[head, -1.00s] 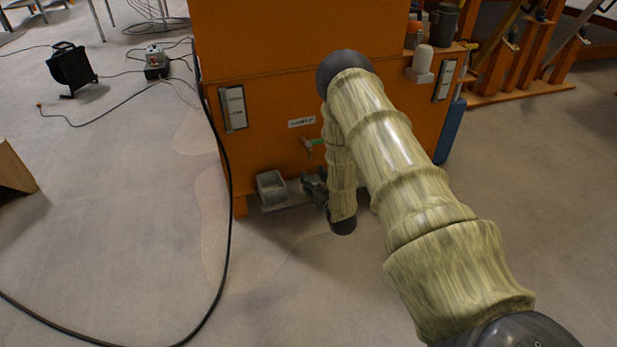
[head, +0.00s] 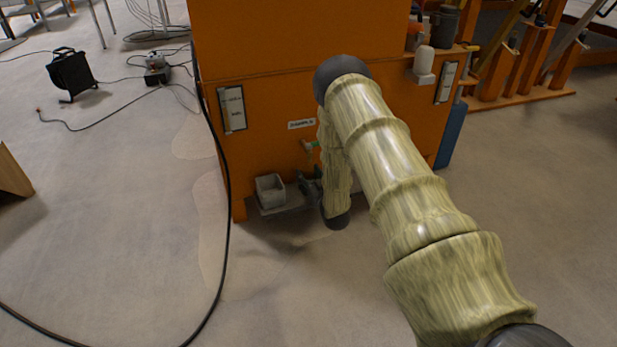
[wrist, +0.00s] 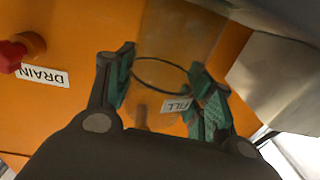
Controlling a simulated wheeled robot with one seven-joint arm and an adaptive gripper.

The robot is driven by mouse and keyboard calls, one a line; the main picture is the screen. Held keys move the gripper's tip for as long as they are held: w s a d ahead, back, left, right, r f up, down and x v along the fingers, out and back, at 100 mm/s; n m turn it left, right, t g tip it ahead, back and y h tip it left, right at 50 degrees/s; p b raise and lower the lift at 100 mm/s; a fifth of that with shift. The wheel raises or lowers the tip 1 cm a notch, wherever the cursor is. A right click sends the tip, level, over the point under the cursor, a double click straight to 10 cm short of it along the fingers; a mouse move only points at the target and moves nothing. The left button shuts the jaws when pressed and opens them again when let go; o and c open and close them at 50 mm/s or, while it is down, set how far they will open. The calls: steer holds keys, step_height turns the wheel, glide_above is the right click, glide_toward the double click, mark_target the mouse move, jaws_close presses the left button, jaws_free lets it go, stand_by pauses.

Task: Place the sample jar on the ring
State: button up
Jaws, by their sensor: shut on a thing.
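My gripper (wrist: 164,84) shows in the wrist view with its green pads on either side of a clear, see-through sample jar (wrist: 160,100). It is shut on the jar. A dark oval line circles the jar, and a white FILL label (wrist: 177,105) shows between the pads. In the head view my gripper (head: 309,188) is low in front of the orange cabinet, right of a grey square box, partly hidden by my arm. The jar cannot be made out there. I cannot pick out the ring in either view.
The orange cabinet (head: 265,100) bears a small tap (head: 311,146) under a white label (head: 301,124). The grey box (head: 270,188) stands on a low ledge at its foot. A red knob (wrist: 20,50) and DRAIN label (wrist: 42,75) show in the wrist view. A black cable (head: 226,230) crosses the floor.

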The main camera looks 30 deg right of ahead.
steer(key=o, duration=1)
steer(key=shift+f, duration=0.1)
steer(key=shift+o, duration=0.2)
steer(key=s+a+p, duration=0.2)
steer(key=s+p, duration=0.4)
steer(key=s, duration=0.5)
steer(key=s+a+f+g+y, duration=0.2)
steer(key=s+a+f+g, duration=0.7)
steer(key=s+a, duration=0.55)
steer(key=s+a+g, duration=0.4)
steer(key=s+a, duration=0.2)
steer(key=s, duration=0.7)
steer(key=s+a+n+g+y, duration=0.1)
steer(key=s+a+g, duration=0.3)
steer(key=s, duration=1)
steer(key=shift+s+a+f+n+g, duration=0.2)
steer(key=shift+a+n+g, duration=0.15)
steer(key=shift+a, duration=0.7)
